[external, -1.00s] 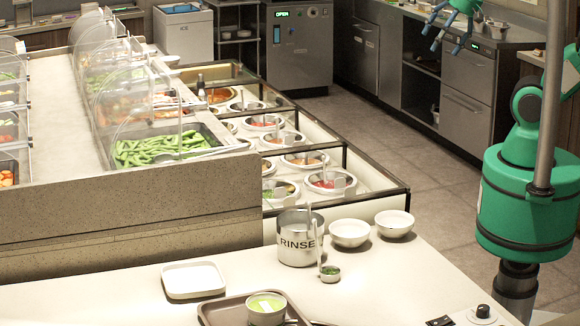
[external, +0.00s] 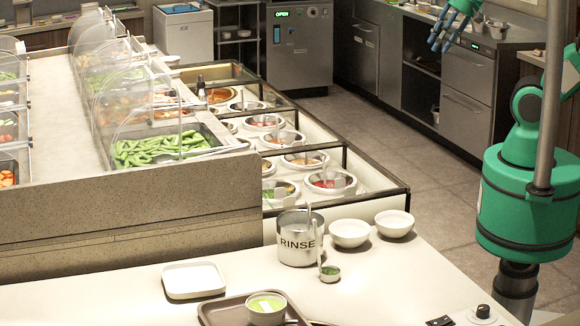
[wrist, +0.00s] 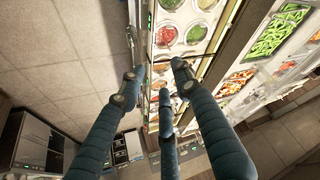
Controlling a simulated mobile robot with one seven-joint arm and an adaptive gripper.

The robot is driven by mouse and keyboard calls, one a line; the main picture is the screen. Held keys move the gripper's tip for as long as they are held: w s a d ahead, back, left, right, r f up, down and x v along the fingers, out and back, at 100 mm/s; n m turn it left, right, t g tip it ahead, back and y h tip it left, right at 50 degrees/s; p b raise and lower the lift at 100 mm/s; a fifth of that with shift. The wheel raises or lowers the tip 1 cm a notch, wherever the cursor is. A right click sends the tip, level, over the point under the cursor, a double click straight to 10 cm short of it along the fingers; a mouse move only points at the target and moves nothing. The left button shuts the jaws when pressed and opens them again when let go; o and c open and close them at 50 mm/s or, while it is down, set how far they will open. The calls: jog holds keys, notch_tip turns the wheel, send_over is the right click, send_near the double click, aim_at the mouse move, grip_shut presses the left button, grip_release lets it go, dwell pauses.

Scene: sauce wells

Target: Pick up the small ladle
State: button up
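A small ladle (external: 330,273) stands on the front counter, its cup low and holding something green. Its thin metal handle rises upright beside the steel pot marked RINSE (external: 297,247). Another handle sticks up out of that pot. My gripper (external: 443,36) is at the top right of the external view, high up and well away from the ladle. Its blue fingers are spread, with nothing between them; they also show in the wrist view (wrist: 155,85). The wrist view shows floor and sauce wells, and I cannot make out the ladle there.
Two white bowls (external: 350,233) stand right of the pot. A square white plate (external: 194,280) and a brown tray (external: 215,312) with a green-filled bowl (external: 267,307) are on the counter. Sauce wells (external: 330,182) lie behind it. A vertical pole (external: 550,90) stands at the right.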

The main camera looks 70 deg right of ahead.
jog(key=w+a+r+m+g+p, duration=0.1)
jog(key=w+a+m+g, duration=0.1)
jog(key=w+a, duration=0.8)
jog(key=m+g+p, duration=0.3)
jog(key=m+g, duration=0.1)
jog(key=m, duration=0.3)
send_over(309, 203)
notch_tip(309, 203, down, 22)
jog(key=shift+f, duration=0.2)
jog(key=shift+d+f, duration=0.1)
jog(key=shift+f, duration=0.05)
jog(key=shift+f+b, duration=0.65)
jog(key=shift+f, duration=3.5)
jog(key=shift+f, duration=0.1)
